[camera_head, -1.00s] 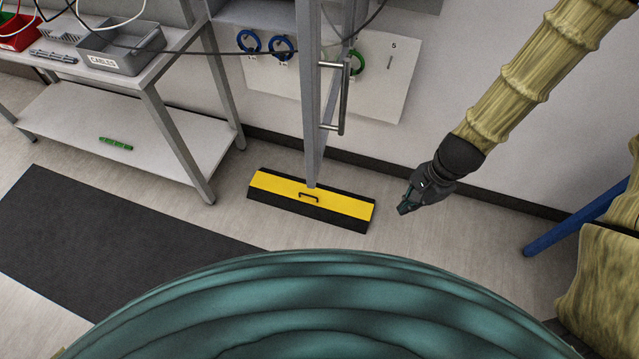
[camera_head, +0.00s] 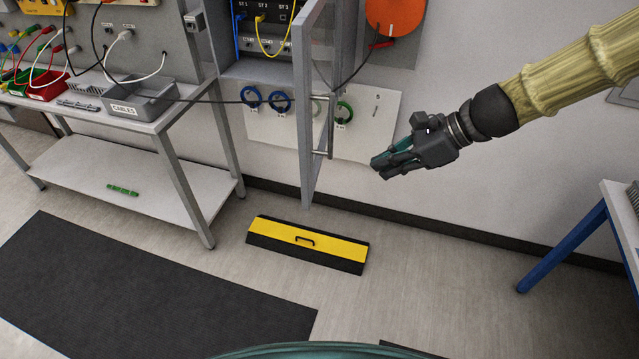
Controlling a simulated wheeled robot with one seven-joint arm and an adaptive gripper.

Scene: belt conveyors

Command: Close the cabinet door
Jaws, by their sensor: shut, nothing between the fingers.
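The cabinet door (camera_head: 313,100) is a grey-framed glass panel that stands open, seen nearly edge-on and swung out from the wall. Its bar handle (camera_head: 330,127) is on the right face. The cabinet (camera_head: 262,70) behind it shows its open inside, with patch equipment and blue and yellow cables. My gripper (camera_head: 381,167) is shut and empty, to the right of the door and its handle in the picture, apart from both. Its fingers point left toward the door.
A black cable (camera_head: 220,102) runs across to the door area. A workbench (camera_head: 150,122) with a grey CABLES box (camera_head: 150,98) stands left. A blue-legged table (camera_head: 565,246) stands right.

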